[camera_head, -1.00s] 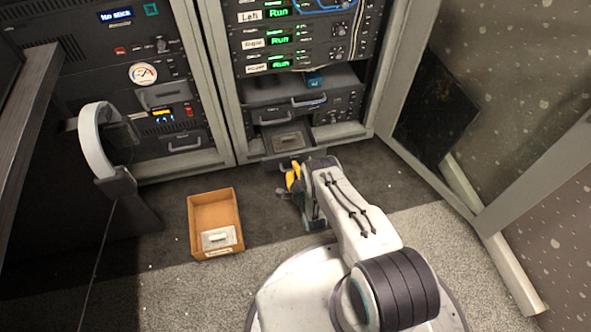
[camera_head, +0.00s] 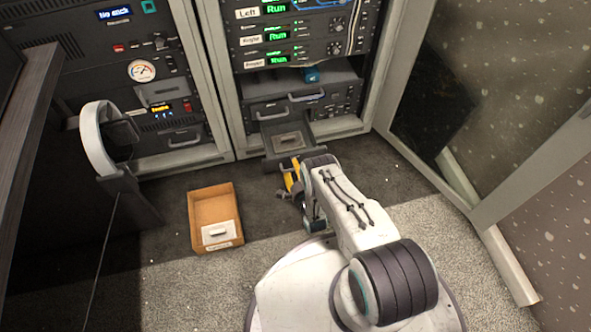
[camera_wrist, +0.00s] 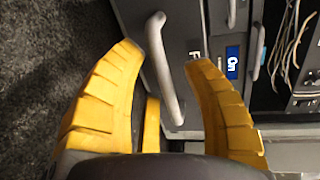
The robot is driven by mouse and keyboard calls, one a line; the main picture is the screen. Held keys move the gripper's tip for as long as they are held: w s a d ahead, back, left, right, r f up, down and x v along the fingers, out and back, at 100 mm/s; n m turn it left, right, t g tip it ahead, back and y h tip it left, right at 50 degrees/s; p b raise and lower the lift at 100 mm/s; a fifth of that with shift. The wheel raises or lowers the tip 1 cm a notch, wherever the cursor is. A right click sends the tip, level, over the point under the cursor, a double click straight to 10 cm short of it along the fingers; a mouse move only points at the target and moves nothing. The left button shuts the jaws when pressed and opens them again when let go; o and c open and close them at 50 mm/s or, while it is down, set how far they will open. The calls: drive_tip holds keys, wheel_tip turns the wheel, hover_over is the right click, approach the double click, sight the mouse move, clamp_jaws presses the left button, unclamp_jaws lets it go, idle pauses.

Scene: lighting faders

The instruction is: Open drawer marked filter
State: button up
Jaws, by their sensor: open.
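A dark drawer low in the middle rack is pulled out, with a flat pale item (camera_head: 289,141) inside. Its front is partly hidden by my arm in the head view. In the wrist view a grey bar handle (camera_wrist: 163,70) stands between the two yellow fingers of my gripper (camera_wrist: 165,62). The fingers are open and spread to either side of the handle; I cannot tell whether either touches it. Beside the handle is a pale label (camera_wrist: 194,47) showing an "F", the rest hidden behind the right finger. My gripper also shows in the head view (camera_head: 292,174).
A blue "On" label (camera_wrist: 232,62) sits right of the F label. Closed drawers with handles (camera_head: 305,97) lie above the open one. An open door (camera_head: 480,110) bounds the right.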

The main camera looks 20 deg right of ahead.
drive_tip(key=shift+r, duration=0.1)
drive_tip(key=r, duration=0.7)
drive_tip(key=shift+w+r, duration=0.15)
drive_tip(key=shift+w, duration=0.05)
drive_tip(key=shift+s+r, duration=0.15)
drive_tip(key=shift+r, duration=1.15)
